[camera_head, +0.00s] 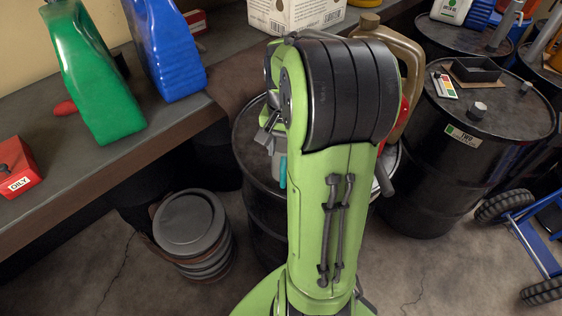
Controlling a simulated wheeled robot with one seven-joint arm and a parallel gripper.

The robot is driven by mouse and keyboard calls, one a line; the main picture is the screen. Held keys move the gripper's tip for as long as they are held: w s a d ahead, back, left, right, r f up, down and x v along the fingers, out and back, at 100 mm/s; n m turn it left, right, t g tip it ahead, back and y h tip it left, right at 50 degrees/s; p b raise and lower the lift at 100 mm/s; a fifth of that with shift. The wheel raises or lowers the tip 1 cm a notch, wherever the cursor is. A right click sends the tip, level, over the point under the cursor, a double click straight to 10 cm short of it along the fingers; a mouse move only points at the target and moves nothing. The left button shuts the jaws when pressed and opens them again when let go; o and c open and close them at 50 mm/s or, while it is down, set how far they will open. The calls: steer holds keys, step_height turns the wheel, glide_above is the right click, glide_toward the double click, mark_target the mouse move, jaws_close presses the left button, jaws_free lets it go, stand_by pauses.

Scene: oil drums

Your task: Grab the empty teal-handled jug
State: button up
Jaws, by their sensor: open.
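My green and black arm fills the middle of the head view and hides much of what lies behind it. My gripper (267,133) shows only in part, as grey metal pieces at the left of the arm, above a black drum's top; it is open. Just below it, a small strip of a greyish jug with a teal part (283,172) shows at the arm's left edge. The rest of this jug is hidden, so I cannot tell whether the fingers are around it or beside it.
A tan jug (400,52) with a red handle stands partly behind my arm. Black drums (455,150) stand right. The bench at left holds a green jug (95,75), blue jug (165,50) and red box (17,168). A lidded grey can (190,222) stands on the floor.

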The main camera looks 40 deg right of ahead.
mark_target(283, 169)
step_height(283, 169, down, 11)
steer(key=shift+a+r+b, duration=0.1)
steer(key=shift+r+b, duration=0.1)
steer(key=shift+b, duration=0.9)
steer(key=shift+r, duration=0.1)
steer(key=shift+c, duration=0.4)
